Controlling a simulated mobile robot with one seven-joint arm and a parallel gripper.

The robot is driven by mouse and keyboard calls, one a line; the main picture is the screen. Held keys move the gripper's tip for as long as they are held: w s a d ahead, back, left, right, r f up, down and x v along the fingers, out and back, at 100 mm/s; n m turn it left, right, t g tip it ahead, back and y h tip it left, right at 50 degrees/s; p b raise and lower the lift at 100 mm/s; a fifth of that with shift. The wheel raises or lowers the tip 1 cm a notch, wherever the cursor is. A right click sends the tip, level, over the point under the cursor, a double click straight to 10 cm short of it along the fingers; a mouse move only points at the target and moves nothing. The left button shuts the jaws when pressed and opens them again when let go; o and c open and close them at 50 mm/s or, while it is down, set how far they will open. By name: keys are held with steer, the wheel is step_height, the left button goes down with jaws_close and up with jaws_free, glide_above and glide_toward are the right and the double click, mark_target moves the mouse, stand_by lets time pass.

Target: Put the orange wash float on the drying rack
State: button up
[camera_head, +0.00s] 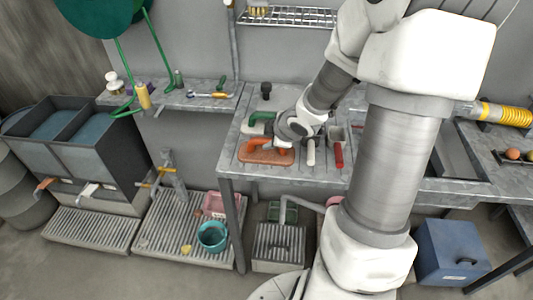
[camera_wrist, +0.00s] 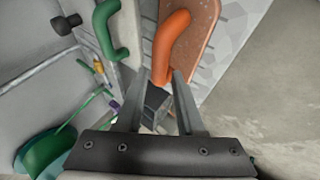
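The orange wash float lies on the slatted grey table, with a flat orange-brown base (camera_head: 262,156) and a raised orange handle (camera_head: 268,148). In the wrist view its handle (camera_wrist: 172,38) and base (camera_wrist: 207,22) are at the top centre. My gripper (camera_wrist: 156,74) is open, with the near end of the handle between or just beyond its fingertips; contact cannot be told. In the head view the gripper is largely hidden by my wrist above the float. A wire rack (camera_head: 300,17) on the back wall, possibly the drying rack, holds a yellow brush.
A green-handled float (camera_head: 258,121) lies behind the orange one; its handle (camera_wrist: 107,28) shows in the wrist view. A white-handled tool (camera_head: 311,152) and a red-handled tool (camera_head: 338,154) lie to the right. A dark knob (camera_head: 266,90) stands at the back.

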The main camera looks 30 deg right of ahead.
mark_target(266, 140)
steer(key=b+x, duration=0.2)
steer(key=x, duration=0.2)
steer(key=shift+w+d+f+b, duration=0.1)
steer(key=shift+w+f+b, duration=0.05)
steer(key=shift+f+b, duration=0.25)
steer(key=shift+r, duration=0.15)
jaws_close()
